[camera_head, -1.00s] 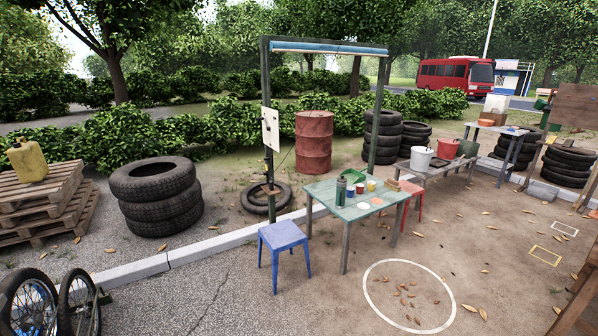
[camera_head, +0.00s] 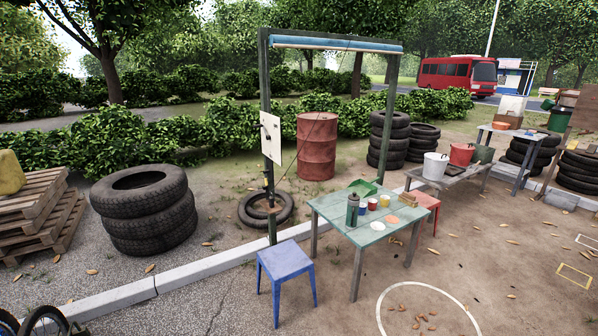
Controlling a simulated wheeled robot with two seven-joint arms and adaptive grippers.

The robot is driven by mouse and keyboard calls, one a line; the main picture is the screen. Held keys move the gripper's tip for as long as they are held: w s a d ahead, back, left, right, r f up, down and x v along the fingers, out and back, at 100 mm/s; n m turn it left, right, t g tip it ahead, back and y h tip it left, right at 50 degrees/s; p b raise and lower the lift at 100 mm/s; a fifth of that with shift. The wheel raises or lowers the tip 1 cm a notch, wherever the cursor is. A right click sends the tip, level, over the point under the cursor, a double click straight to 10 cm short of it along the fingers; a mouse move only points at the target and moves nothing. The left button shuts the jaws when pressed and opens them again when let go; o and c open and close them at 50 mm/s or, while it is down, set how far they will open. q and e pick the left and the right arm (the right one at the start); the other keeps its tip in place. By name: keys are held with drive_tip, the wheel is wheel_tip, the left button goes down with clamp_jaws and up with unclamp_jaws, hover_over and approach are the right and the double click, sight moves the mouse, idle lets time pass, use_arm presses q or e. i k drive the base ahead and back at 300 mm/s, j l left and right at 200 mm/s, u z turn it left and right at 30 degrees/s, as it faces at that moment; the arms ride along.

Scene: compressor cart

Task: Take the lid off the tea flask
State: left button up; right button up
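The tea flask looks to be the dark green upright cylinder (camera_head: 352,208) on the left part of the pale green table (camera_head: 335,214). Its top looks greyish, and at this distance I cannot make out the lid clearly. A small blue cup (camera_head: 362,207), a yellow-red cup (camera_head: 373,204) and another small cup (camera_head: 385,200) stand to its right. Neither of my grippers shows in the head view.
A blue stool (camera_head: 286,262) stands at the table's left front, and a red stool (camera_head: 427,199) behind its right side. A bench (camera_head: 455,175) with buckets is further right. Stacked tyres (camera_head: 146,210) stand left. A kerb (camera_head: 205,270) crosses the ground. Open ground lies right of the table.

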sight(353, 197)
drive_tip(key=i+l+u, duration=0.1)
drive_tip(key=i, duration=1.5)
